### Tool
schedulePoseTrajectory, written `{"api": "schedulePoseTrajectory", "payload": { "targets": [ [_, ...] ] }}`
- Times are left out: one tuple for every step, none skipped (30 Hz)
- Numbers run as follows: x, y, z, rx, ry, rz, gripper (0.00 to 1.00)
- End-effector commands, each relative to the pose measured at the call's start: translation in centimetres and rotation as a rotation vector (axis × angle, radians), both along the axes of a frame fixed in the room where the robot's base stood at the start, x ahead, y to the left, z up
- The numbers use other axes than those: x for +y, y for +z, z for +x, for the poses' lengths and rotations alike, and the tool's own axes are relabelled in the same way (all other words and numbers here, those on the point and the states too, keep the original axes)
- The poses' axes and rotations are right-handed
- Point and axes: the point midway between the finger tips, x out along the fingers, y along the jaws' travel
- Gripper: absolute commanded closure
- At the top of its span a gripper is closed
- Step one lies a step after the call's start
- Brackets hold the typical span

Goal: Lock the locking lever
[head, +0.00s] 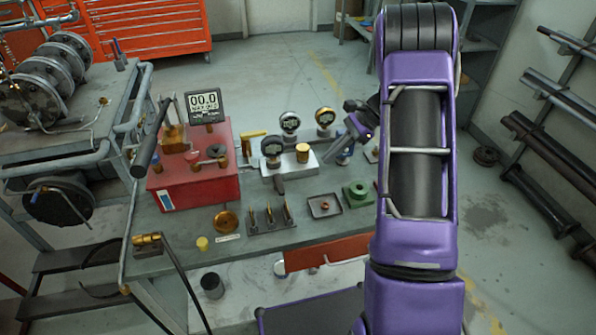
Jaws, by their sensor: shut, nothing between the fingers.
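My gripper (357,122) is at the left side of my purple arm, over the back right of the workbench. It is small in this view and partly hidden by my arm. It is shut with nothing held. I cannot tell which of these is the locking lever. My arm hides the right end of the bench.
A tool holder (270,220), a square tray (324,206) and a green block (356,193) sit in front.

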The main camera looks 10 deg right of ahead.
Motion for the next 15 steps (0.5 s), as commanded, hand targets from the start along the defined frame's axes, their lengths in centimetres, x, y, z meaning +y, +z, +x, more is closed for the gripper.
{"api": "schedulePoseTrajectory", "payload": {
  "targets": [
    [-0.26,-0.13,-0.49,0.019,-0.011,0.029,1.0],
    [-0.34,-0.17,-0.7,0.028,-0.014,0.041,1.0],
    [-0.39,-0.17,-0.9,0.037,-0.018,0.054,1.0],
    [-0.42,-0.15,-1.02,0.042,-0.02,0.063,1.0],
    [-0.43,-0.15,-1.11,0.045,-0.021,0.069,1.0],
    [-0.43,-0.15,-1.18,0.049,-0.022,0.073,1.0],
    [-0.43,-0.16,-1.21,0.05,-0.023,0.075,1.0],
    [-0.42,-0.16,-1.22,0.05,-0.022,0.076,1.0],
    [-0.42,-0.16,-1.22,0.05,-0.022,0.076,1.0],
    [-0.42,-0.16,-1.22,0.05,-0.022,0.076,1.0],
    [-0.42,-0.16,-1.22,0.05,-0.022,0.075,1.0],
    [-0.43,-0.16,-1.21,0.05,-0.022,0.075,1.0],
    [-0.43,-0.16,-1.21,0.05,-0.022,0.075,1.0],
    [-0.43,-0.17,-1.21,0.05,-0.022,0.075,1.0],
    [-0.43,-0.18,-1.21,0.05,-0.022,0.074,1.0]
  ]
}}
